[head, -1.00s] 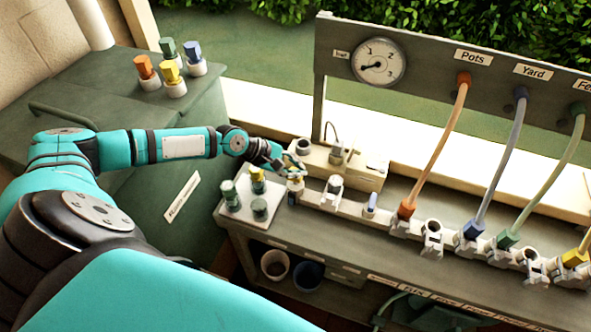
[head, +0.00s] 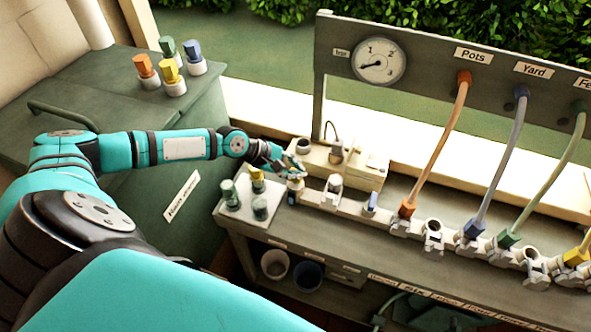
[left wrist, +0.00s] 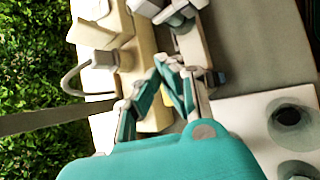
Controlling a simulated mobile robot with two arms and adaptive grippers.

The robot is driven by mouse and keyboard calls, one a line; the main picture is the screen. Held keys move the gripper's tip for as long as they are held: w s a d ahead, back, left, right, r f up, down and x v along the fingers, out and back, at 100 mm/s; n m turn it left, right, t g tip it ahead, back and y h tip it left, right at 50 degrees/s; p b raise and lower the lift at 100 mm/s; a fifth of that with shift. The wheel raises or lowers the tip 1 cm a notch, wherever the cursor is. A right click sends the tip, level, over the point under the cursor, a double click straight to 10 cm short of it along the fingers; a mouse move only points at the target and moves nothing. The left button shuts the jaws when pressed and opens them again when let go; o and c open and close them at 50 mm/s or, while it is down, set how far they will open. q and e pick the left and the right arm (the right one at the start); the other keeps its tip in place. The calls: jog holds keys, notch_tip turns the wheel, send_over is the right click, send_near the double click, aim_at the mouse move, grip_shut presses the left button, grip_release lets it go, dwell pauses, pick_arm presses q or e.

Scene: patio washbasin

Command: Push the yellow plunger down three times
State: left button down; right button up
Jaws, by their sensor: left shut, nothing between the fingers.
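The left gripper (head: 294,170) is shut and empty, with its fingertips over the white fitting (head: 295,185) at the left end of the valve rail. The yellow plunger is mostly hidden by the fingers in the head view. In the left wrist view the shut left gripper (left wrist: 170,72) has its fingers pointing toward the rail, and a small yellow patch (left wrist: 166,95) shows behind them, probably the plunger. I cannot tell whether the fingertips touch it or how far down it is. My right gripper is not in view.
A tray (head: 236,211) with yellow- and green-topped fittings sits just left of the fingertips. A cream box (head: 360,172) stands behind the rail. A gauge (head: 379,61) is on the back board. Hoses with colored connectors fill the right side. Several capped fittings stand on the green cabinet (head: 110,75).

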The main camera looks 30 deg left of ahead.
pick_arm(q)
jog(key=shift+f, duration=0.4)
jog(key=shift+r, duration=0.1)
jog(key=shift+r+p, duration=1.1)
jog(key=shift+p, duration=0.15)
jog(key=shift+r, duration=0.1)
notch_tip(320, 180, up, 6)
jog(key=p, duration=0.6)
dwell(0.3)
